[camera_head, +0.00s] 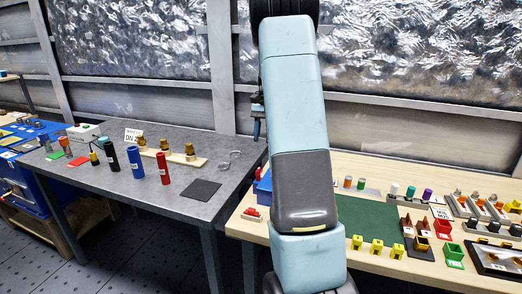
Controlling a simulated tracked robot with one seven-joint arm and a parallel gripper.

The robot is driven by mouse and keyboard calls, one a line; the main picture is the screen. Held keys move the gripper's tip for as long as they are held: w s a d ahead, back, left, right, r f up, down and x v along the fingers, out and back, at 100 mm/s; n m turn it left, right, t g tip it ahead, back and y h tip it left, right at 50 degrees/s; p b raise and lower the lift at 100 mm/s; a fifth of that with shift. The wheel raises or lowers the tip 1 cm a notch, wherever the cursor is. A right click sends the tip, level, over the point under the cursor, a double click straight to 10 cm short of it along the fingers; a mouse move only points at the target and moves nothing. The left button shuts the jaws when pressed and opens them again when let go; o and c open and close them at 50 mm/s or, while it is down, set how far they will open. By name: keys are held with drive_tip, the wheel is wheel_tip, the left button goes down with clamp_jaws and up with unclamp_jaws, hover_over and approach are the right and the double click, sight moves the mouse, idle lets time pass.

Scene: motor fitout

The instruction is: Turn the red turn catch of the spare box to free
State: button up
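I cannot surely identify the spare box or its red turn catch. A blue box-like thing (264,190) with a red bit at its top left stands at the left end of the wooden bench, mostly hidden behind my arm. A small red piece (252,213) lies just in front of it on the bench. It is too small to tell whether it is a catch or how it is turned. My arm rises through the middle of the view and covers part of the bench.
The wooden bench (384,168) holds a green mat (366,222), yellow holders (377,246), red and green bins (453,252) and several small parts. The grey table (120,194) at left carries coloured cylinders (135,162) and a dark pad (201,190).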

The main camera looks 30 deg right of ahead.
drive_tip(key=v, duration=0.2)
drive_tip(key=shift+d+r, duration=0.1)
drive_tip(key=shift+r, duration=0.15)
idle(0.4)
drive_tip(key=s+a+r+n+t+h, duration=0.1)
drive_tip(key=s+a+r+n+t, duration=0.15)
drive_tip(key=s+a+r, duration=0.45)
drive_tip(key=s+a+r+n+t+h, duration=0.1)
drive_tip(key=s+a+r+n, duration=0.2)
drive_tip(key=s+a, duration=0.45)
drive_tip(key=s+a+f+n+t+h, duration=0.1)
drive_tip(key=s+a+n+t, duration=0.3)
drive_tip(key=s+a, duration=0.6)
drive_tip(key=s+t, duration=0.1)
drive_tip(key=s, duration=0.3)
drive_tip(key=shift+s+a+f+n, duration=0.2)
drive_tip(key=shift+s+a+n, duration=0.1)
drive_tip(key=shift+a+n, duration=0.05)
